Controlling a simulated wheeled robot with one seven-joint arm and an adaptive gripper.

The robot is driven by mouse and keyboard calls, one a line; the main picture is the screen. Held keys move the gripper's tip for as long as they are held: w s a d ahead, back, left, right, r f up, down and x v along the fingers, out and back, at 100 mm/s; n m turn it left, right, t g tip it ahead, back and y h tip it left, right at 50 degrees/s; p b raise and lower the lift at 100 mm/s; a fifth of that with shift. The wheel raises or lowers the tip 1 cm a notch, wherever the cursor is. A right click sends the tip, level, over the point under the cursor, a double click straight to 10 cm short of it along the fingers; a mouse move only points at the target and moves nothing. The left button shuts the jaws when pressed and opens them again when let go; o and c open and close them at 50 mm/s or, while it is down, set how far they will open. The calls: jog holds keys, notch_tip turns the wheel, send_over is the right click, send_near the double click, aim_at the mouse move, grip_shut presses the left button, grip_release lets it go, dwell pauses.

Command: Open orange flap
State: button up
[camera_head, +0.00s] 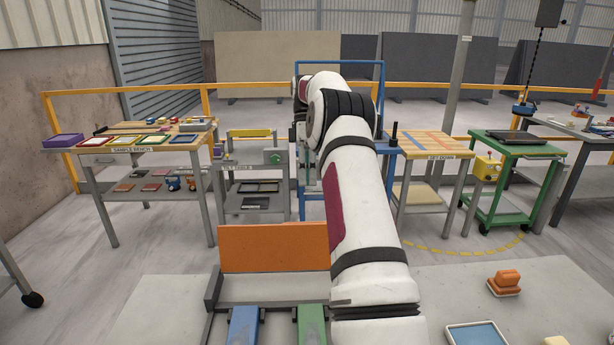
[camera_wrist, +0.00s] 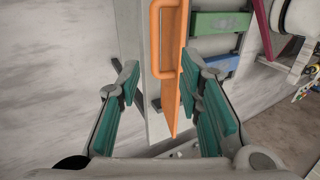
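The orange flap (camera_head: 272,248) stands upright at the back of a grey frame on the stone slab, in front of me in the head view. In the wrist view the flap (camera_wrist: 179,75) is seen nearly edge-on, with an orange loop handle (camera_wrist: 155,42) on its left face. My gripper (camera_wrist: 163,78) is open, its teal finger pads apart on either side of the flap and handle in the picture. Nothing is visibly held, and I see no contact. In the head view my arm hides the gripper and the flap's right end.
A blue bar (camera_head: 243,326) and a green bar (camera_head: 310,325) lie in front of the flap. An orange block-like tool (camera_head: 505,282) and a blue-topped tray (camera_head: 477,336) are on the slab at right. The sample bench (camera_head: 140,150) stands behind at left, a green cart (camera_head: 513,150) at right.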

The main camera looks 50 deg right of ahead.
jog(key=c, duration=0.8)
jog(key=m, duration=0.3)
jog(key=shift+w+d+f+m+t+h, duration=0.1)
jog(key=shift+d+f+m+t+h, duration=0.2)
jog(key=shift+d+f+m, duration=0.1)
notch_tip(320, 180, down, 10)
jog(key=s+a+m+t+h+p, duration=0.1)
jog(key=m+t+h+p, duration=0.1)
jog(key=m, duration=1.2)
jog(key=shift+s+a+p, duration=0.4)
jog(key=shift+p, duration=0.25)
